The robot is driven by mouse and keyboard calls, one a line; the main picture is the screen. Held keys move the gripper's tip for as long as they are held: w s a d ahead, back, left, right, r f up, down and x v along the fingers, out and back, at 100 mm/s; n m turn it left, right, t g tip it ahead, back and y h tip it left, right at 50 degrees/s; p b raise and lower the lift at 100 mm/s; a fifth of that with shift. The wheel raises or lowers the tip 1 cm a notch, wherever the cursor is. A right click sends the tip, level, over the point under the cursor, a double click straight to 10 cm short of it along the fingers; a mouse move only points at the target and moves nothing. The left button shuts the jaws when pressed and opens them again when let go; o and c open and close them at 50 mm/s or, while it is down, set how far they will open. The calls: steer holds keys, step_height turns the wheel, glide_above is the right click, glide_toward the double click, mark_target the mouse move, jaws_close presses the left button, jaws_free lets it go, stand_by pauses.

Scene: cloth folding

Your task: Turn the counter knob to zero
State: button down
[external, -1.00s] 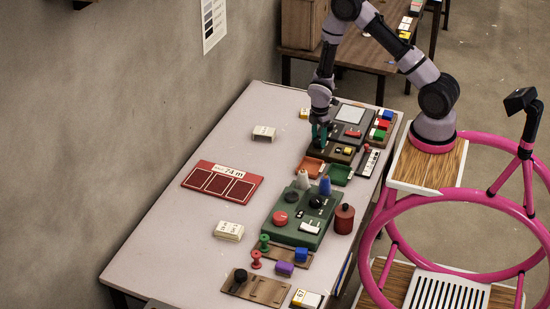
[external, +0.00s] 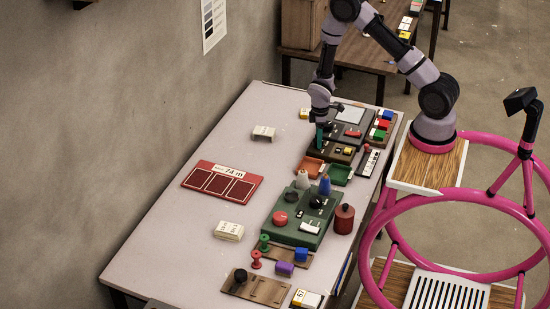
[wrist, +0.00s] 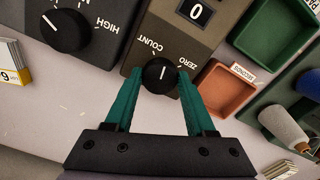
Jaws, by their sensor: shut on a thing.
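The counter (wrist: 178,35) is a brown-olive box with a display reading 0 and a black knob (wrist: 160,75) marked COUNT and ZERO. In the wrist view the knob's white pointer line stands nearly upright in the picture, between the two words. My gripper (wrist: 160,82) has its teal fingers shut on the knob, one on each side. In the external view my gripper (external: 321,143) reaches down at the left end of the counter (external: 345,155), and its fingers hide the knob there.
A dark box with a HIGH-marked knob (wrist: 66,36) stands beside the counter. An orange tray (wrist: 227,88) and a green tray (wrist: 275,30) sit close on the other side. A white spool (wrist: 285,128) stands nearby. The table's left part (external: 215,150) is mostly clear.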

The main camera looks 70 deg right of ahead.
steer(key=m, duration=0.5)
steer(key=shift+m, duration=2.5)
steer(key=shift+a, duration=0.1)
steer(key=shift+c, duration=1.2)
jaws_free()
steer(key=shift+r, duration=0.15)
step_height(320, 180, up, 10)
steer(key=shift+r, duration=0.25)
steer(key=shift+r, duration=0.1)
